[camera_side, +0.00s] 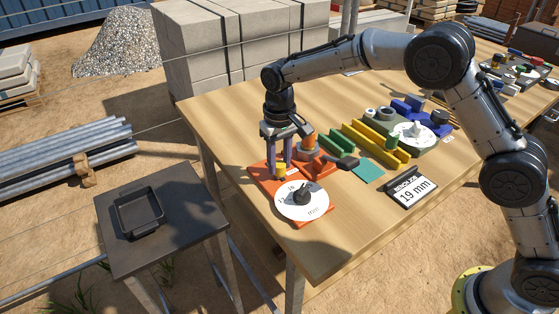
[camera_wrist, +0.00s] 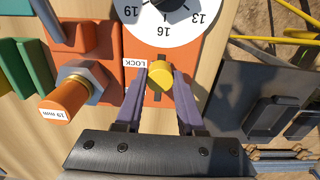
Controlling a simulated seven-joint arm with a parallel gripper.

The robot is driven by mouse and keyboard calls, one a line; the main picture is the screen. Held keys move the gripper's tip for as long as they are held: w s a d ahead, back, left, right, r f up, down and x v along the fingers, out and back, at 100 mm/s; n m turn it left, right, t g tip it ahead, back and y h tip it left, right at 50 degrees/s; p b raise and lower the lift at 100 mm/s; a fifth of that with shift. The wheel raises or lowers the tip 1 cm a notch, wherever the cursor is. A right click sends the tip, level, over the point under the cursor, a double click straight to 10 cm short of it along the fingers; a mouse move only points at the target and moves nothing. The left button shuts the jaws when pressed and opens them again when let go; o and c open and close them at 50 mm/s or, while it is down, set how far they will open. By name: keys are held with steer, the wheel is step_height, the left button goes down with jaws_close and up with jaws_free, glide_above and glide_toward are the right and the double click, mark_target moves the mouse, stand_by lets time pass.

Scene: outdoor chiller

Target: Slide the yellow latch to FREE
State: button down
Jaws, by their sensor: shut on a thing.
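The yellow latch (camera_wrist: 159,75) is a round knob in a dark slot on the orange fixture (camera_wrist: 110,50). A white LOCK label (camera_wrist: 135,63) sits beside it in the wrist view; I see no FREE label. My gripper (camera_wrist: 160,85) points down with its two purple fingers on either side of the knob and is shut on it. In the side view the yellow latch (camera_side: 280,171) shows at the fingertips of my gripper (camera_side: 279,168). The white dial (camera_side: 301,199) with a dark pointer knob lies just in front of the latch on the fixture.
An orange part marked 19 mm (camera_wrist: 67,99) with a metal nut stands close to my fingers. Green and yellow rails (camera_side: 375,140) and a 19 mm job sign (camera_side: 411,190) are to the right. A black tray (camera_side: 141,212) rests on a side table.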

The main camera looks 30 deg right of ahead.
steer(key=shift+w+r, duration=0.15)
steer(key=shift+w, duration=2.15)
steer(key=c, duration=0.5)
jaws_free()
step_height(320, 180, up, 14)
steer(key=shift+f, duration=0.2)
